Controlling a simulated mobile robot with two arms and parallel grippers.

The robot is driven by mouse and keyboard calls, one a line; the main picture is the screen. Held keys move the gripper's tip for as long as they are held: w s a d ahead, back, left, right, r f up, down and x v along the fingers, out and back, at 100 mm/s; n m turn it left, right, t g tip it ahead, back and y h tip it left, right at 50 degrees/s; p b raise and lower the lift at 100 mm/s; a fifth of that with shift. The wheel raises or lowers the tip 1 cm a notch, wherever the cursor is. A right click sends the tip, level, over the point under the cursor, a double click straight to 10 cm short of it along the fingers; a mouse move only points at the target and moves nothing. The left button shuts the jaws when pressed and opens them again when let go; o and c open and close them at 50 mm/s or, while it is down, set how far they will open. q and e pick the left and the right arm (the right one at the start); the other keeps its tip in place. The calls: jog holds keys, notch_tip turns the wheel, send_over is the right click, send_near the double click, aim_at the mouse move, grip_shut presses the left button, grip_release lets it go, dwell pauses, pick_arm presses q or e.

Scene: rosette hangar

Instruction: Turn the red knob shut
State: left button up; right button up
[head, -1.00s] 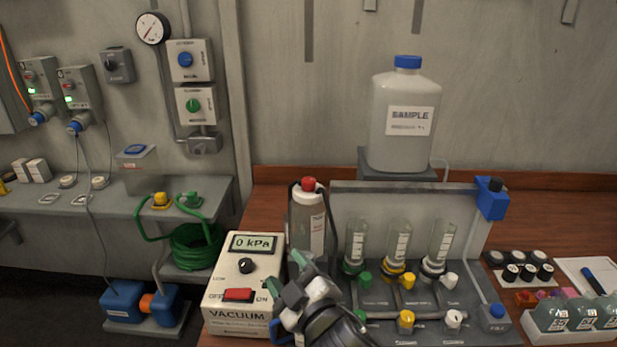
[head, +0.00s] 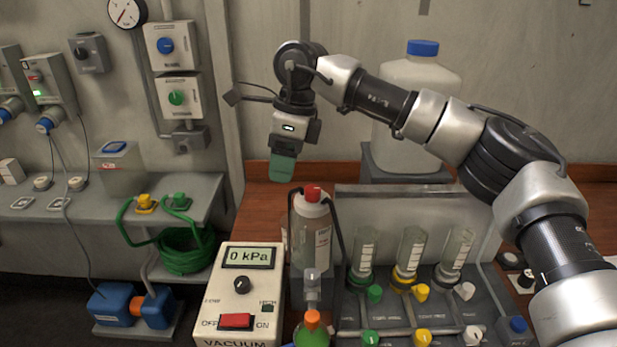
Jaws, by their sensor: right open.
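A red knob-like top (head: 313,193) sits on a pale upright bottle (head: 312,235) behind the vacuum box. I cannot tell whether it is open or shut. My right gripper (head: 283,168) hangs above the bench, pointing down, up and to the left of the red top and apart from it. It is open and holds nothing that I can see. Its green finger pads show, seen nearly side-on. My right arm reaches across from the right. My left gripper is not in view.
A vacuum box (head: 240,290) with a red switch (head: 236,321) stands front left, reading 0 kPa. A valve rack (head: 400,300) with green, yellow and white knobs stands right of the bottle. A large jug (head: 410,125) is behind my arm. A green flask with an orange top (head: 312,325) is in front.

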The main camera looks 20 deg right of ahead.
notch_tip(320, 180, up, 4)
jog(key=h, duration=0.2)
send_over(313, 188)
jog(key=shift+m, duration=0.4)
notch_tip(313, 188, down, 9)
jog(key=shift+f+p, duration=0.15)
jog(key=shift+p, duration=1.1)
jog(key=shift+f+h, duration=0.3)
jog(key=shift+f, duration=0.4)
jog(key=c, duration=0.9)
